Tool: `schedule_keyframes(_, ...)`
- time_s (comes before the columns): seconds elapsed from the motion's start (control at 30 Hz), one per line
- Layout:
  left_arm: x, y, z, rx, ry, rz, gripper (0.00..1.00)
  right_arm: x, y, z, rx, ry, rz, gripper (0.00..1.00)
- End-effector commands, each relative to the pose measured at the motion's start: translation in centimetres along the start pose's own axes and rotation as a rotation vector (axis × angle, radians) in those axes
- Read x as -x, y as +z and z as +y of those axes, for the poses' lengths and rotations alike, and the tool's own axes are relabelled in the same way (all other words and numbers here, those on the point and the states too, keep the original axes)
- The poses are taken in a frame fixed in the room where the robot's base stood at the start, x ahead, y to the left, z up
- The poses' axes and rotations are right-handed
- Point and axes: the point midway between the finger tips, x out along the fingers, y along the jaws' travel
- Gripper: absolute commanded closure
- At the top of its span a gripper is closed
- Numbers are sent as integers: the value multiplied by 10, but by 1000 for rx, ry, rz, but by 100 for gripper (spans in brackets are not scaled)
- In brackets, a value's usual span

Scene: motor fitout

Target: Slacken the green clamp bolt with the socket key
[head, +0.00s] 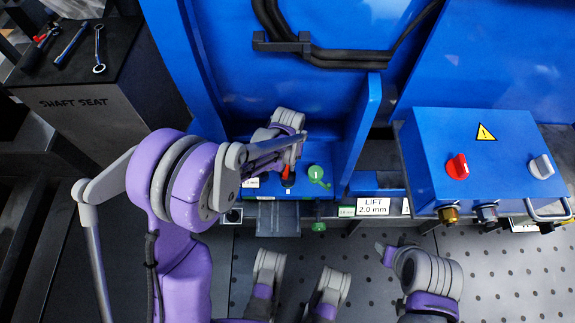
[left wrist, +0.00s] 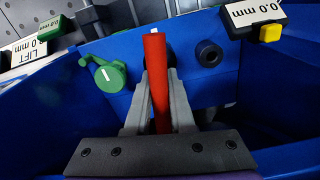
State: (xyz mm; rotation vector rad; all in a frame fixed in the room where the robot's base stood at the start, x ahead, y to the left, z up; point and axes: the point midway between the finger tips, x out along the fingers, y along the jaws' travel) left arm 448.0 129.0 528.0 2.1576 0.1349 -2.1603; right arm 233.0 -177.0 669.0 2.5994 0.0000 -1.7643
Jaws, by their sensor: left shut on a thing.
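My left gripper (head: 290,158) is shut on a red bar, which looks like the handle of the socket key (head: 287,170). In the left wrist view the red bar (left wrist: 157,75) stands between the two grey fingers (left wrist: 159,105). A dark part shows at its lower end in the head view; whether it is seated on anything is hidden. A green round part marked 1 (head: 317,173), likely the green clamp bolt, is just right of the key on the blue block. It shows left of the fingers in the left wrist view (left wrist: 110,75).
Blue walls flank the work spot. A blue box (head: 425,140) with a red knob (head: 457,167) stands at the right. A green knob (head: 319,226) sits below the block. A dark tool stand (head: 120,45) is at upper left. A perforated plate (head: 510,270) lies lower right.

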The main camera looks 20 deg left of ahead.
Motion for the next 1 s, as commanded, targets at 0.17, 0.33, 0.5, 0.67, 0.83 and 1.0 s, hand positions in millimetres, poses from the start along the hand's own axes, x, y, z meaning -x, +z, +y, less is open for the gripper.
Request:
schedule_keyframes(0.17,13,0,0,0,0,0,100,9,-2,0,0,0,2,50)
schedule_keyframes(0.33,23,0,0,0,0,0,100,16,-4,0,0,0,4,50)
schedule_keyframes(0.5,32,0,0,0,0,0,100,23,-6,0,0,0,6,50)
schedule_keyframes(0.67,42,0,0,0,0,0,100,30,-7,0,0,0,9,50)
schedule_keyframes(0.83,50,0,0,0,0,0,100,35,-9,0,0,0,10,50)
schedule_keyframes(1.0,50,0,0,0,0,0,100,35,-9,0,0,0,10,50)
